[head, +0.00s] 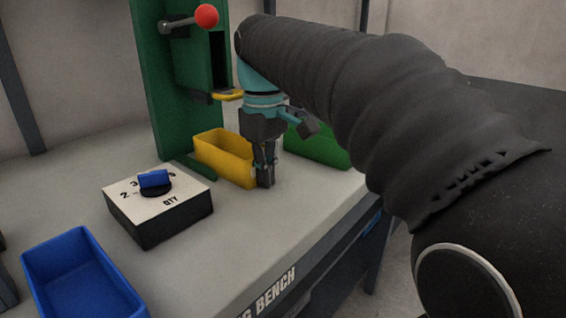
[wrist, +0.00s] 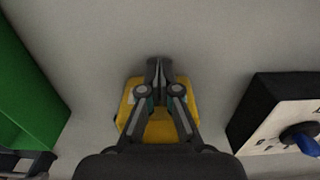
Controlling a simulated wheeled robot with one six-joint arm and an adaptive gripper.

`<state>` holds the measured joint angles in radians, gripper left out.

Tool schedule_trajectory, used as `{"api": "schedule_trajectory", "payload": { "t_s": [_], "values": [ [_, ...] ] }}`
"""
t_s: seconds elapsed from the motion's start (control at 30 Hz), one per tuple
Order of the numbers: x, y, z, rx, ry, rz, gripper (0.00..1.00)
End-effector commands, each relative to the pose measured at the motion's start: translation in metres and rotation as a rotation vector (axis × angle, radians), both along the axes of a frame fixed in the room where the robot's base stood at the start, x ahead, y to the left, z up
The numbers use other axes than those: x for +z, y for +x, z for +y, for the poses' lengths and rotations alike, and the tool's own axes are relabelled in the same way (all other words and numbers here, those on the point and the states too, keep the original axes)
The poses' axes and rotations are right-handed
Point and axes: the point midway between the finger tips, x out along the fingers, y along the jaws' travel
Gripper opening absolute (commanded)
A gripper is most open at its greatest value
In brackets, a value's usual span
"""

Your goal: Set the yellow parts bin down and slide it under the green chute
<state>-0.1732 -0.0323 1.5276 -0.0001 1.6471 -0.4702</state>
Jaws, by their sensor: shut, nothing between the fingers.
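The yellow parts bin (head: 220,150) stands upright on the bench, below and a little in front of the green chute (head: 203,55). The chute is on a tall green post, with a yellow piece (head: 228,96) at its lower end. My gripper (head: 265,182) is shut and empty, fingers pointing down at the bin's near right end, low over the bench. In the wrist view the closed fingertips (wrist: 160,66) reach just past one edge of the yellow bin (wrist: 126,105). The fingers hide part of the bin, and I cannot tell whether they touch it.
A green bin (head: 318,150) stands right of my gripper, partly hidden by my arm. A black quantity box (head: 165,222) with a blue knob (head: 154,178) stands to the left. A blue bin (head: 80,275) is at the front left. The bench front (head: 240,225) is clear.

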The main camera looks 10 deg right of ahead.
Motion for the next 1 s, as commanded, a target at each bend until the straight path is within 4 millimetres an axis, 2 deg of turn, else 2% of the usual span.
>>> {"api": "schedule_trajectory", "payload": {
  "t_s": [0.57, 0.87, 1.0],
  "values": [
    [0.0, -0.005, -0.007, -0.022, 0.0, -0.001, 0.0],
    [0.0, -0.028, -0.025, -0.014, 0.0, -0.001, 0.0],
    [0.027, -0.025, -0.023, -0.01, 0.0, -0.004, 0.0]
  ]
}}
